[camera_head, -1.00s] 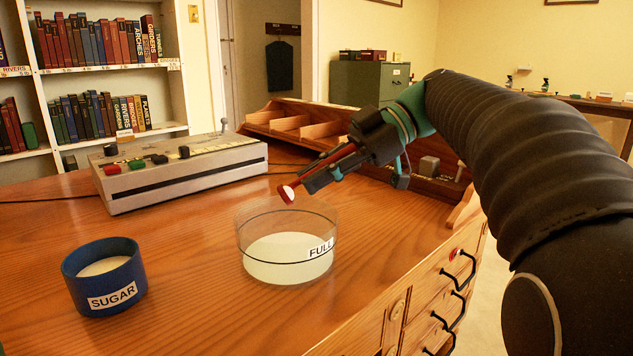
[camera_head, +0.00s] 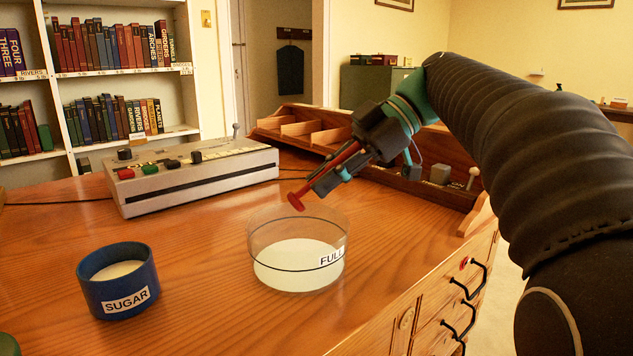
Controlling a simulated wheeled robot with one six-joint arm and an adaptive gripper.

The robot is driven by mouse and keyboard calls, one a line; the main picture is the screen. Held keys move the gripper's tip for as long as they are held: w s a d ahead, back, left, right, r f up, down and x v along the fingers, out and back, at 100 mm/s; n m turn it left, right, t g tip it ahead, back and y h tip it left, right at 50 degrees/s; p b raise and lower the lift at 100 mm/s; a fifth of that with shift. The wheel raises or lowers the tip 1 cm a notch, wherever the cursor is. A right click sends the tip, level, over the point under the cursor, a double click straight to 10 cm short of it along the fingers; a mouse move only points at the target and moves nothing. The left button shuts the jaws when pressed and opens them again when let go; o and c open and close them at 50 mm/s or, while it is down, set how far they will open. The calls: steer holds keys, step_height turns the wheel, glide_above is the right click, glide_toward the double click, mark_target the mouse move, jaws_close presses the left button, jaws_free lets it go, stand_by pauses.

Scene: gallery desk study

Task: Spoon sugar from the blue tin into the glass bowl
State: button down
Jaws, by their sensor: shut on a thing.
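The blue tin (camera_head: 118,285), labelled SUGAR, stands upright at the left of the desk with white sugar (camera_head: 118,270) in it. The clear glass bowl (camera_head: 258,236) stands to its right, with a dark line and a FULL label on its wall. White sugar (camera_head: 300,256) fills its lower part; I cannot tell exactly how its level sits against the line. My gripper (camera_head: 328,180) is shut on the handle of a red spoon (camera_head: 298,201). The spoon's head is tilted over the bowl's far rim area, and I see no sugar on it.
A grey control box (camera_head: 190,180) with coloured knobs stands behind the tin and bowl. A wooden rack (camera_head: 315,128) with compartments runs along the back right. A green thing (camera_head: 8,344) shows at the lower left corner. The wood between tin and bowl is clear.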

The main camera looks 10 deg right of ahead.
steer(key=shift+a+r+h, duration=0.1)
steer(key=shift+r+h, duration=0.15)
steer(key=shift+h, duration=0.15)
steer(key=shift+s+a+r+h+p, duration=0.1)
steer(key=shift+a+r+h+p, duration=0.4)
steer(key=shift+h+p, duration=0.6)
steer(key=shift+h, duration=0.4)
steer(key=shift+a+r+h+p, duration=0.35)
steer(key=shift+h+p, duration=0.25)
steer(key=shift+p, duration=0.15)
steer(key=shift+a+r+t+h+p, duration=0.15)
steer(key=shift+t+h+p, duration=0.15)
steer(key=shift+h+p, duration=0.1)
steer(key=shift+a+h+p, duration=0.15)
steer(key=shift+h+p, duration=0.15)
steer(key=shift+h, duration=0.3)
steer(key=shift+s+a+r+h+p, duration=0.1)
steer(key=shift+a+r+h+p, duration=0.2)
steer(key=shift+h+p, duration=0.4)
steer(key=shift+a+h+p, duration=0.2)
steer(key=shift+h+p, duration=0.1)
steer(key=shift+p, duration=0.1)
steer(key=shift+a+f+h, duration=0.2)
steer(key=shift+h, duration=0.4)
steer(key=a+h, duration=0.1)
steer(key=h, duration=0.1)
steer(key=shift+a+t+h, duration=0.2)
steer(key=shift+t+h, duration=0.1)
steer(key=shift+h, duration=0.1)
steer(key=shift+r, duration=0.1)
